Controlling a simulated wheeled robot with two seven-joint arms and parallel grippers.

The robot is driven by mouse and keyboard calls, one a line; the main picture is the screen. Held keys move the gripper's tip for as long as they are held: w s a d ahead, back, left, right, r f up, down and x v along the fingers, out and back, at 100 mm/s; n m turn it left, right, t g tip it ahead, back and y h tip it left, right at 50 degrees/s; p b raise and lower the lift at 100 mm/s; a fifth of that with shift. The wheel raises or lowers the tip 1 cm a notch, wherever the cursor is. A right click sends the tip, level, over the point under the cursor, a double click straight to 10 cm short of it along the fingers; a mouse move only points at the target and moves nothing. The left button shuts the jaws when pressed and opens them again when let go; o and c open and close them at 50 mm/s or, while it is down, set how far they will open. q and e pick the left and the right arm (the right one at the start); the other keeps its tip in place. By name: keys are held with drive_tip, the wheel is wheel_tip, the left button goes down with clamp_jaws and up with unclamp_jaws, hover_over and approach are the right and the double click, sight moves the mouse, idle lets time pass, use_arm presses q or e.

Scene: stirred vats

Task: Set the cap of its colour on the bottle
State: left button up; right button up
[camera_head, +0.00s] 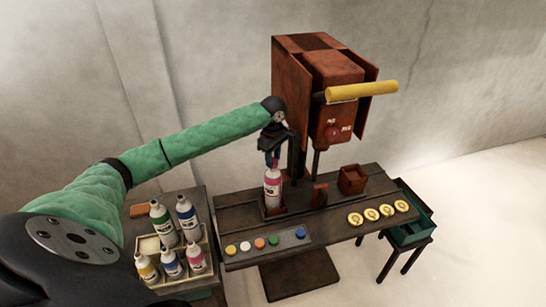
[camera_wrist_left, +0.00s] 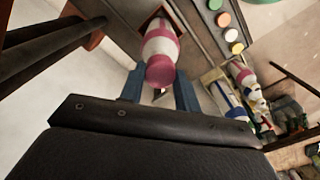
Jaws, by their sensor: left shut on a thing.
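A white bottle with a pink label (camera_head: 272,188) stands upright in a holder at the left of the dark press bench. It also shows in the left wrist view (camera_wrist_left: 161,46). My left gripper (camera_head: 273,158) is above the bottle and shut on a pink cap (camera_wrist_left: 160,72), held between its blue fingers. The cap is at the top of the bottle, lined up with its neck; I cannot tell whether it is seated or just above. A strip (camera_head: 240,256) with yellow, white, orange, green and blue caps lies at the bench's front left. My right gripper is not in view.
The rust-red press (camera_head: 335,75) with a yellow handle (camera_head: 362,91) rises behind the bottle, close to my gripper. A crate (camera_head: 169,282) of several bottles stands at left. Yellow discs (camera_head: 387,210) and a small red box (camera_head: 352,179) sit right. A green bin (camera_head: 408,232) is beyond.

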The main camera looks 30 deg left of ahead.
use_arm(q)
drive_tip(key=o, duration=0.9)
drive_tip(key=shift+o, duration=0.6)
drive_tip(key=shift+r+b, duration=0.25)
drive_tip(key=shift+b, duration=0.05)
wheel_tip(320, 180, up, 7)
drive_tip(key=b, duration=0.3)
drive_tip(key=shift+f, duration=0.2)
drive_tip(key=shift+r, duration=0.4)
